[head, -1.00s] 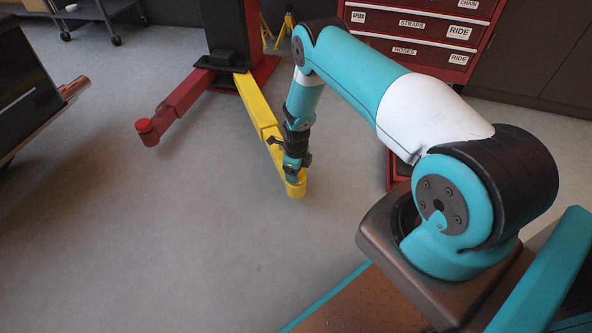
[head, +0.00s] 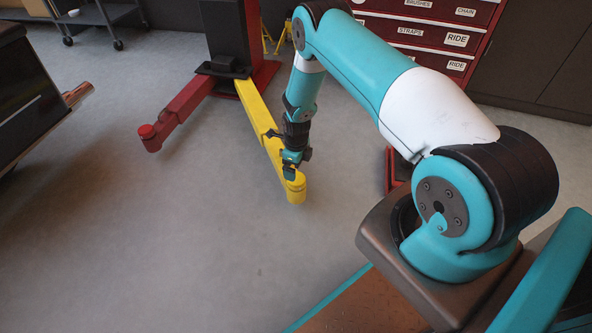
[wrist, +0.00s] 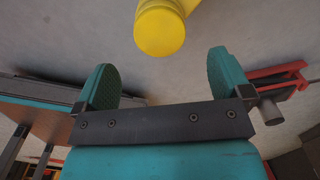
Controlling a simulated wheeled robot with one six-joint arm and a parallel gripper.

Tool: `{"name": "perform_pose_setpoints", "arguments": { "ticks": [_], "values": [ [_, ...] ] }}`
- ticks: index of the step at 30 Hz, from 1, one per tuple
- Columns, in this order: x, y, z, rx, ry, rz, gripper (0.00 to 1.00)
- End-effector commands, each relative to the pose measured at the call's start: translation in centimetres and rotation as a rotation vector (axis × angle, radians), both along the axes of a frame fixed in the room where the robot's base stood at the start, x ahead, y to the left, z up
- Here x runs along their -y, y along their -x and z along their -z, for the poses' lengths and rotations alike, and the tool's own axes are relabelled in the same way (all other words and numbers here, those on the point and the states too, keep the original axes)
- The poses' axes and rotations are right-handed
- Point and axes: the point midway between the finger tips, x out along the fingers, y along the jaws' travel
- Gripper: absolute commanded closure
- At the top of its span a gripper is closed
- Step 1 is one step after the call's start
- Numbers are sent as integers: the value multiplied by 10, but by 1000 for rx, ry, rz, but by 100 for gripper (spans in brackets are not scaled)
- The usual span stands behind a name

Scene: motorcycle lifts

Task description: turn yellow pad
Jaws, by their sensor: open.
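The yellow pad (head: 296,188) is the round end of the yellow lift arm (head: 262,118), which reaches out from the dark lift column over the floor. In the wrist view the pad (wrist: 159,31) shows as a yellow disc at the top, beyond the fingertips and roughly midway between them. My gripper (head: 291,171) is close beside the pad in the head view, overlapping the arm's end. In the wrist view my gripper (wrist: 163,66) has its two teal fingers wide apart with nothing between them. I cannot tell whether it touches the pad.
A red lift arm (head: 180,112) with its own red pad lies to the left. A red tool cabinet (head: 440,30) stands at the back right, and a dark bench-like object (head: 30,100) at the left edge. The grey floor in front is clear.

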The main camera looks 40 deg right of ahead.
Motion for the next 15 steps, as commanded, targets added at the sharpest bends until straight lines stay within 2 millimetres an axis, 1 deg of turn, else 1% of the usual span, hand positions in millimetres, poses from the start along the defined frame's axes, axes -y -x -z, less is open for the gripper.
{"name": "perform_pose_setpoints", "arguments": {
  "ticks": [1, 6, 9, 12, 15],
  "values": [
    [0, -1, -21, 2, 0, 0, 4],
    [0, -1, -64, 2, 0, 0, 4],
    [0, 0, -85, 1, 0, 0, 4],
    [0, 0, -100, 2, 0, 0, 4],
    [0, 0, -110, 1, 0, 0, 4]
  ]
}}
